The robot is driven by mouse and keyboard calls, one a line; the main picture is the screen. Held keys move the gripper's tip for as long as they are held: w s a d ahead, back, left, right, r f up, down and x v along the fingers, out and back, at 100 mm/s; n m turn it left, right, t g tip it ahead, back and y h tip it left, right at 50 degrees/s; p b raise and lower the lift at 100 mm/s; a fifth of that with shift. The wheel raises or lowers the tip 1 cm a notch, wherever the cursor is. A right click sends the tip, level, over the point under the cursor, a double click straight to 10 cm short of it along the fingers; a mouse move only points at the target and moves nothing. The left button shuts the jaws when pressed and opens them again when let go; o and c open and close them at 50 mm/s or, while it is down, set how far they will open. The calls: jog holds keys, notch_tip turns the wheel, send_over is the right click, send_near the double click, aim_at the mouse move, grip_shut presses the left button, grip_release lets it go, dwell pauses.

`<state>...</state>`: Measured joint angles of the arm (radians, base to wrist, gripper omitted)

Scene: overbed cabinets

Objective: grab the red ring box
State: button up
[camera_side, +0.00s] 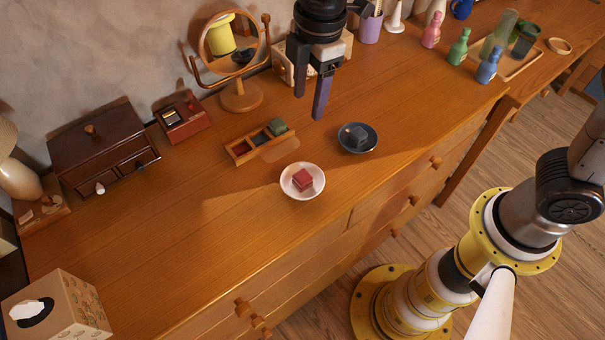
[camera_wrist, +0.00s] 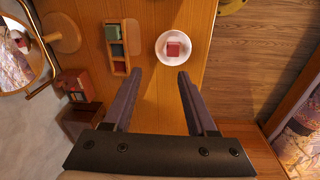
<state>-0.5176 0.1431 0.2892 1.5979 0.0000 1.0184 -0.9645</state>
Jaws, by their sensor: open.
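The red ring box (camera_side: 303,179) is a small cube lying in a white dish (camera_side: 288,192) on the wooden dresser top. In the wrist view the red ring box (camera_wrist: 173,49) shows in its white dish (camera_wrist: 161,57), ahead of the fingers. My gripper (camera_side: 311,103) is open and empty, raised above the dresser, behind the dish in the side view. In the wrist view my gripper (camera_wrist: 158,82) has its two fingers apart, with bare wood between them.
A dark dish (camera_side: 372,148) with a grey box (camera_side: 354,135) sits close to the right of the white dish. A wooden tray (camera_side: 240,153) with coloured boxes lies to the left. A round mirror (camera_side: 222,45) stands behind.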

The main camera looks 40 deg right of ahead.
jog(key=s+a+f+n, duration=0.1)
jog(key=s+a+f, duration=0.1)
jog(key=a+f, duration=0.25)
send_over(300, 177)
jog(key=shift+g, duration=0.4)
notch_tip(300, 177, down, 8)
jog(key=shift+s+a+r, duration=0.1)
jog(key=shift+a, duration=0.05)
jog(key=shift+f, duration=2.95)
grip_shut()
